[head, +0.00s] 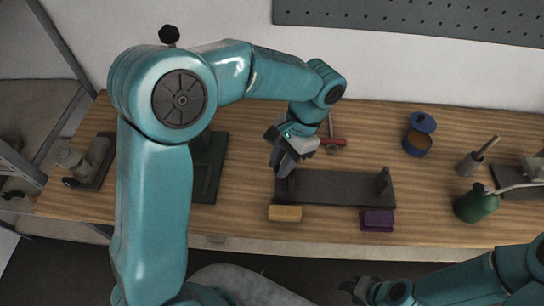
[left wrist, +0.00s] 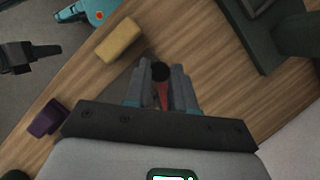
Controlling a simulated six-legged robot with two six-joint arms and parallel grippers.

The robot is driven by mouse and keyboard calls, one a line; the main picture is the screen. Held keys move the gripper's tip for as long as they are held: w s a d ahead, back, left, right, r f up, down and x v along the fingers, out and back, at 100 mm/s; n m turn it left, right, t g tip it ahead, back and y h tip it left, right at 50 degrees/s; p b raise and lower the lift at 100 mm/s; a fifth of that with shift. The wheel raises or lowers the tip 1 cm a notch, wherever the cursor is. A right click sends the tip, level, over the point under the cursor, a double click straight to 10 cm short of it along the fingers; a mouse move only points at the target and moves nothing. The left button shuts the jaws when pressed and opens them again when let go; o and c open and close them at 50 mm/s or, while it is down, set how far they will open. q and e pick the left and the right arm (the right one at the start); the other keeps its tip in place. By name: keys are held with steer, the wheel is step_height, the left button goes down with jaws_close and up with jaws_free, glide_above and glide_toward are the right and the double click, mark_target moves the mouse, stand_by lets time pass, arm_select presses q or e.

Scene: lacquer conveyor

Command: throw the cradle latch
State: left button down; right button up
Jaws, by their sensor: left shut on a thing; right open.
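The cradle (head: 340,188) is a dark flat board with upright posts near both ends. It lies on the wooden bench, right of my left gripper. My left gripper (head: 285,170) points down at the cradle's left end. In the left wrist view its fingers (left wrist: 161,92) are closed around a narrow red piece with a dark round end (left wrist: 160,71), which looks like the latch lever. The head view hides this piece behind the fingers. My right gripper (head: 364,290) is open and empty at the bottom, off the bench's front edge.
A yellow block (head: 285,213) and a purple block (head: 377,220) lie in front of the cradle. A red-ended tool (head: 333,143) lies behind it. A dark green stand (head: 207,185) is left; a blue pot (head: 417,143) and green can (head: 476,205) are right.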

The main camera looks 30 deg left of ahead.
arm_select(q)
steer(key=shift+w+d+r+n+g+h+p, duration=0.15)
steer(key=shift+d+n+h, duration=0.3)
steer(key=shift+n, duration=0.55)
steer(key=shift+w+d+f+n+g+h+p, duration=0.1)
steer(key=shift+d+n+h, duration=0.2)
steer(key=shift+d+n, duration=0.5)
steer(key=shift+w+d+r+n+g+h+p, duration=0.15)
steer(key=shift+d+n+h, duration=0.15)
steer(key=shift+n, duration=0.9)
steer(key=c, duration=0.9)
jaws_free()
steer(key=shift+f, duration=0.15)
steer(key=shift+c, duration=0.2)
steer(key=p+v, duration=0.1)
steer(key=v, duration=1.5)
steer(key=shift+r, duration=0.25)
steer(key=shift+s, duration=0.1)
